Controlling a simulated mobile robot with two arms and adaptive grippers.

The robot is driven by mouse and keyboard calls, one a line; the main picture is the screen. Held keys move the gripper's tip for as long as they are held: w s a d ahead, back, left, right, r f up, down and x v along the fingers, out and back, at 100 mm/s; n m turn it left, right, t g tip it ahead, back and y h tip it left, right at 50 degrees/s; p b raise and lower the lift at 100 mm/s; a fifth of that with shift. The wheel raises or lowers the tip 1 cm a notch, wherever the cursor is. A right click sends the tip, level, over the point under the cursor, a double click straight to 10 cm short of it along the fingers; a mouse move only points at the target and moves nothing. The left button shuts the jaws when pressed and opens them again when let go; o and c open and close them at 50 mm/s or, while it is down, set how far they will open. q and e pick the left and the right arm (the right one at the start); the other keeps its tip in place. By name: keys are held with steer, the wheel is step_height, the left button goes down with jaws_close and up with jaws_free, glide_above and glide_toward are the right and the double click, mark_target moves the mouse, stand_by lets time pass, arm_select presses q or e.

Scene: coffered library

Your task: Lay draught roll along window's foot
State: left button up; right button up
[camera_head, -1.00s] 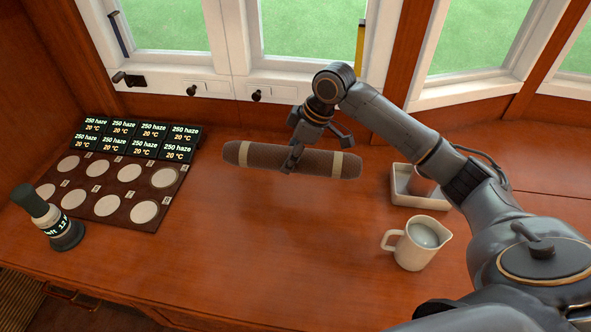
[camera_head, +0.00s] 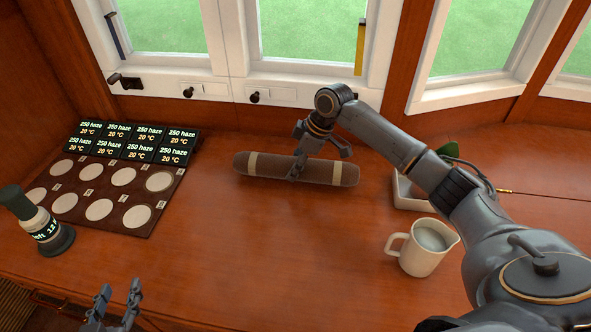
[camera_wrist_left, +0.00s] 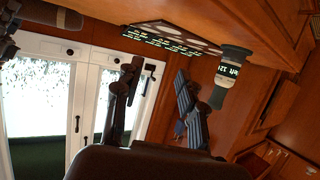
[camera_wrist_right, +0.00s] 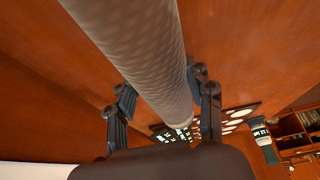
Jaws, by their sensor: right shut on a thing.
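The draught roll (camera_head: 327,171) is a brown patterned cylinder with a pale band near each end. It lies roughly crosswise at the back of the wooden desk, a short gap from the window's foot (camera_head: 215,118); whether it touches the desktop I cannot tell. My right gripper (camera_head: 297,172) is shut on it near its middle, from above. The roll also fills the upper middle of the right wrist view (camera_wrist_right: 150,55). My left gripper (camera_head: 116,298) is open and empty at the front left of the desk, and its spread fingers show in the left wrist view (camera_wrist_left: 157,100).
A cream jug (camera_head: 422,248) and white tray (camera_head: 405,190) are at the right. The middle desktop is clear.

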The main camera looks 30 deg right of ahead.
steer(key=shift+f, duration=0.55)
arm_select(q)
steer(key=r, duration=0.1)
steer(key=t, duration=0.1)
steer(key=w+r, duration=0.1)
steer(key=shift+d+r+t+h, duration=0.3)
steer(key=shift+d, duration=0.05)
steer(key=shift+f, duration=0.1)
arm_select(e)
steer(key=shift+f, duration=0.1)
steer(key=o, duration=1.4)
arm_select(q)
steer(key=shift+a+f, duration=0.1)
steer(key=shift+f, duration=0.05)
arm_select(e)
steer(key=shift+o, duration=0.7)
